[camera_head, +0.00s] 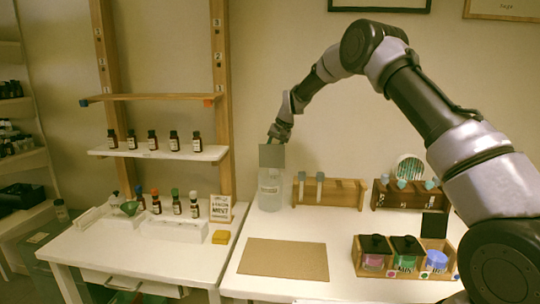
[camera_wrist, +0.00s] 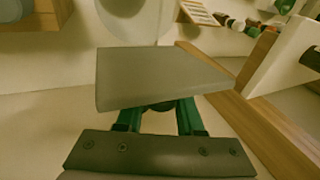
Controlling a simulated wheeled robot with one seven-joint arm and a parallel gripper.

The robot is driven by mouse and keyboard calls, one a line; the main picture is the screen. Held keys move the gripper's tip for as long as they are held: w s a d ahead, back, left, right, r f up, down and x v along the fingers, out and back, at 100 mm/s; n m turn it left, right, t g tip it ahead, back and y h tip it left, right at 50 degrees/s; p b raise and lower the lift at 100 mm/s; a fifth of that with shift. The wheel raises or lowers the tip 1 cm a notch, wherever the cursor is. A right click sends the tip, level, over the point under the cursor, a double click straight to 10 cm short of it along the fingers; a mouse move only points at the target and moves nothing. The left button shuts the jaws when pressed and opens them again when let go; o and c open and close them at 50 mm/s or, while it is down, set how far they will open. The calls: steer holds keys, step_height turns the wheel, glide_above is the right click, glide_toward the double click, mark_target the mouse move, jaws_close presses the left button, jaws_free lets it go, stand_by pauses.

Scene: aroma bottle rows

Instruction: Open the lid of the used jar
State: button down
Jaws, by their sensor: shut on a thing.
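The used jar (camera_head: 271,190) is a tall, cloudy clear jar with a label on its front. It stands upright at the back left of the right table. Its grey square lid (camera_head: 271,156) is tipped up, nearly upright, above the jar's mouth. In the wrist view the lid (camera_wrist: 165,75) spans the space in front of the green fingers, and a pale round part of the jar (camera_wrist: 130,15) shows at the top edge. My gripper (camera_head: 279,134) is at the lid's upper edge, shut on it. The fingertips (camera_wrist: 160,112) are partly hidden by the lid.
A wooden rack with tubes (camera_head: 330,191) stands right of the jar. A brown mat (camera_head: 284,259) lies in front. A wooden box (camera_head: 400,272) holds small coloured jars. On the left are a shelf post (camera_head: 223,100), dropper bottles (camera_head: 177,202) and a small sign (camera_head: 220,208).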

steer(key=shift+w, duration=0.1)
stand_by(0.4)
steer(key=shift+f, duration=0.1)
steer(key=c, duration=0.5)
jaws_free()
steer(key=v, duration=1.1)
steer(key=shift+w, duration=0.2)
